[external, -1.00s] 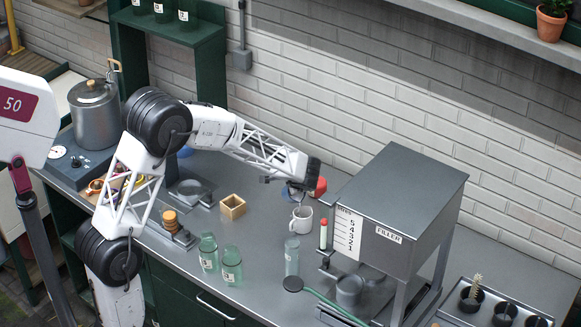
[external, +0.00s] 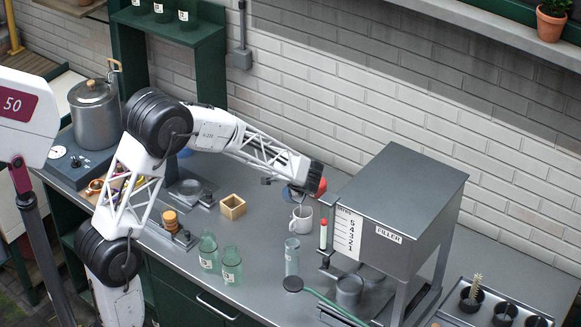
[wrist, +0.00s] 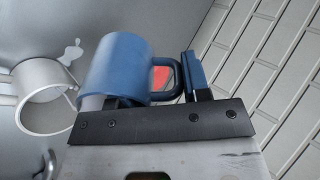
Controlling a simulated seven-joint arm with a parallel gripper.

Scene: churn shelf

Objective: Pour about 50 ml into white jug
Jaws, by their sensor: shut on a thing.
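A blue mug (wrist: 115,68) is in my gripper (wrist: 152,92), its handle between the jaws. In the external view only a small blue part (external: 289,193) of it shows under my gripper (external: 304,188). The mug looks tilted, and its contents are hidden. The white jug (external: 301,219) stands upright on the counter just below and in front of my gripper. In the wrist view the white jug (wrist: 27,117) is at the left, its round mouth beside the blue mug. I cannot tell how much liquid is in it.
A pale irregular patch (wrist: 69,52) lies on the counter near the jug. A red object (external: 321,187) is behind my gripper. The filler (external: 405,225) stands close on the right. A clear bottle (external: 291,257) stands in front, and a wooden box (external: 232,207) is left.

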